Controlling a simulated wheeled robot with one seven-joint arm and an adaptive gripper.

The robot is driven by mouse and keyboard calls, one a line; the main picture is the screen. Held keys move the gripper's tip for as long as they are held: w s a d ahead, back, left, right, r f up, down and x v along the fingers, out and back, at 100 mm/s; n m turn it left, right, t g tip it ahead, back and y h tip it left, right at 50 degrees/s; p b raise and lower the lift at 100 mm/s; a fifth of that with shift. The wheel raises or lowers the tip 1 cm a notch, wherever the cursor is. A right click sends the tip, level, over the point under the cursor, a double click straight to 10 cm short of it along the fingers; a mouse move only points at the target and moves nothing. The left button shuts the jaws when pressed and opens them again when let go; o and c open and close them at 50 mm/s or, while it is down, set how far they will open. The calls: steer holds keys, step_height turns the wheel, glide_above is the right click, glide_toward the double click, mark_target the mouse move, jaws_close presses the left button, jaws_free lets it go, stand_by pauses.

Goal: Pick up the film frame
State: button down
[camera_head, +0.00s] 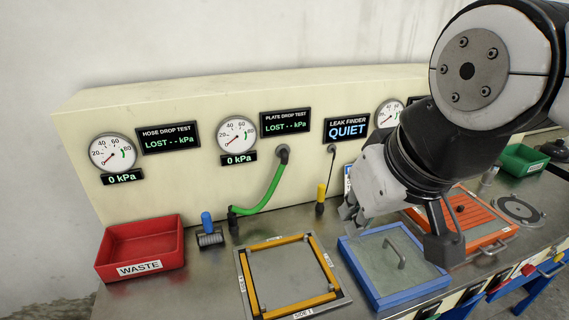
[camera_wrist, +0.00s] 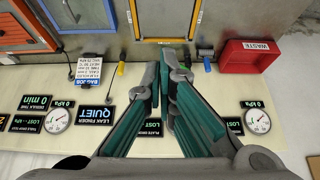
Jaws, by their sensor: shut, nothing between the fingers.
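The film frame appears to be the blue frame (camera_head: 358,276) around a pale translucent sheet, with a grey bar handle (camera_head: 396,254) on top. It lies flat on the metal bench at lower centre right. In the wrist view, part of the blue frame (camera_wrist: 75,32) shows at the top left, cut off by the picture edge. My gripper (camera_head: 350,214) is above the bench, behind and left of the blue frame and apart from it. Its fingertips (camera_wrist: 166,55) are together and hold nothing.
The yellow-orange frame (camera_head: 323,259) lies on a plate left of the blue one. An orange slatted tray (camera_head: 484,219) stands to its right. A red waste bin (camera_head: 140,248), a blue-handled roller (camera_head: 209,231), a green hose (camera_head: 270,192) and a yellow-handled tool (camera_head: 321,195) line the gauge panel (camera_head: 205,185).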

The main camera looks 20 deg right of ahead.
mark_target(396, 246)
steer(key=c, duration=2.3)
jaws_free()
